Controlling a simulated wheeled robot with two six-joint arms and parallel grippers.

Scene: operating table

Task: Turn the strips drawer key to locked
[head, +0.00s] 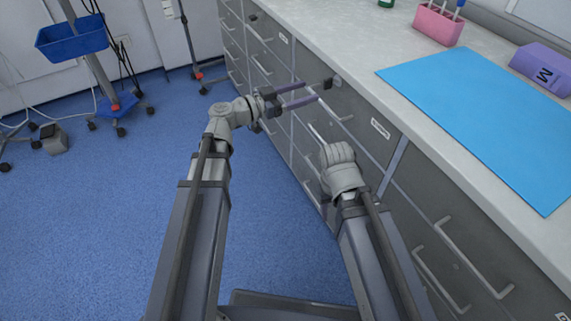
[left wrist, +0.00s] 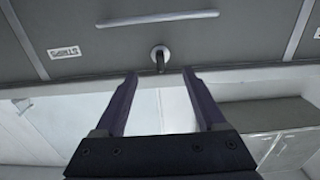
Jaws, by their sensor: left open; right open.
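The strips drawer key (left wrist: 160,62) is a small dark piece in a round metal lock (left wrist: 161,50) on the grey drawer front. In the head view the key (head: 333,82) shows near the counter edge. The drawer's label (left wrist: 65,52) reads STRIPS; a label (head: 380,128) also shows in the head view, too small to read. My left gripper (head: 310,91) is open, its purple fingers pointing at the key. In the left wrist view its fingertips (left wrist: 158,73) lie either side of the key, with gaps. The right arm's wrist shows low in front of the drawers; its fingers are hidden.
The counter (head: 365,100) overhangs the drawers. On it lie a blue mat (head: 480,120), a pink rack (head: 438,24) and a purple box (head: 545,68). Drawer handles (head: 462,250) stick out near my right arm.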

